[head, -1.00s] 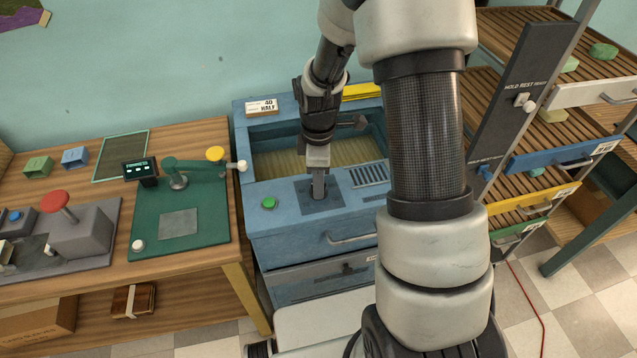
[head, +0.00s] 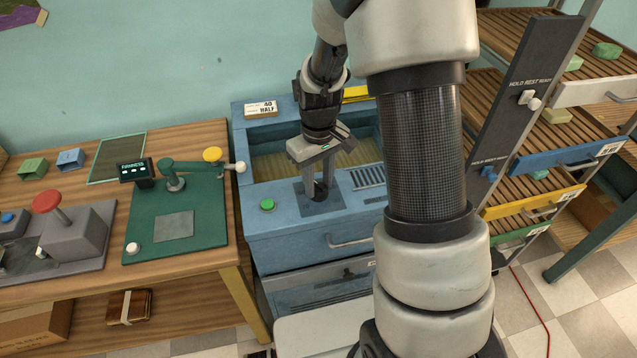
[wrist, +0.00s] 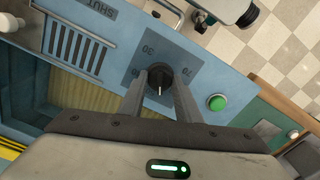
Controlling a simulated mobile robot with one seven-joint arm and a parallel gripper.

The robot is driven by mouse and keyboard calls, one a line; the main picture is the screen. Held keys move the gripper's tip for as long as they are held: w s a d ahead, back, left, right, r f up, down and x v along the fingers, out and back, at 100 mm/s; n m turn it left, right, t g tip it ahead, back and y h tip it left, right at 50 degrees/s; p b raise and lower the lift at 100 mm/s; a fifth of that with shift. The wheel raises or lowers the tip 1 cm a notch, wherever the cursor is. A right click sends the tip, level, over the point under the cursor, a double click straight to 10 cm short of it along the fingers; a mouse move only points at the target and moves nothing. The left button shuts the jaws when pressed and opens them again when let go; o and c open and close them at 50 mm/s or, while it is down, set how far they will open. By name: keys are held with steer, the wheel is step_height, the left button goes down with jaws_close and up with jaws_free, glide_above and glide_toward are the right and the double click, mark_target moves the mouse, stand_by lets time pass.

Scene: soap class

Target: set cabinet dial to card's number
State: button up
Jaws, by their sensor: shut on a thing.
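The blue cabinet (head: 290,228) stands in the middle of the head view. A card reading "40 HALF" (head: 261,108) stands on its back left rim. The black dial (wrist: 160,79) sits on a dark plate on the cabinet top. A pale line on the dial points toward the bottom of the wrist view. My gripper (head: 321,187) reaches straight down and is shut on the dial, with a finger on either side in the wrist view.
A green button (head: 267,205) is left of the dial, and a slotted vent (head: 368,176) is right of it. An open basin lies behind. A wooden bench (head: 200,135) with a green fixture stands left. A drying rack with coloured drawers (head: 570,157) stands right.

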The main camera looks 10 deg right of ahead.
steer(key=m, duration=0.4)
steer(key=shift+m, duration=0.4)
steer(key=m, duration=0.4)
steer(key=shift+r, duration=0.1)
steer(key=m+p, duration=0.1)
steer(key=m, duration=0.4)
steer(key=shift+m+p, duration=0.7)
steer(key=shift+m, duration=1.1)
steer(key=o, duration=1.1)
steer(key=shift+c, duration=0.2)
